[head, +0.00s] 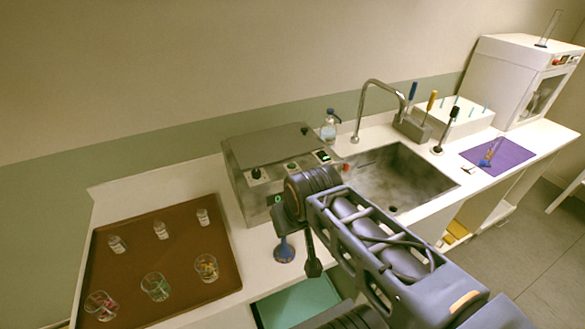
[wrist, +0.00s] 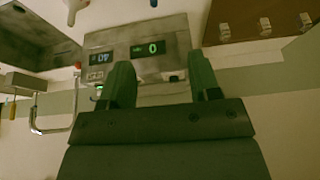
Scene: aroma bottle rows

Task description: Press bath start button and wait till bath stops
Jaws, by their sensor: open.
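The bath is a grey metal box (head: 240,170) on the counter, with a lid and small fittings on top. My gripper (wrist: 163,78) is open and empty, fingers pointing at the panel; contact cannot be told. In the head view my arm hides the fingers and part of the bath front.
A brown tray (head: 178,262) with several vials and beakers lies left of the bath. The sink (head: 415,185) with its faucet (head: 362,100) is to the right. A purple mat (head: 510,154) and a white cabinet (head: 500,75) stand further right.

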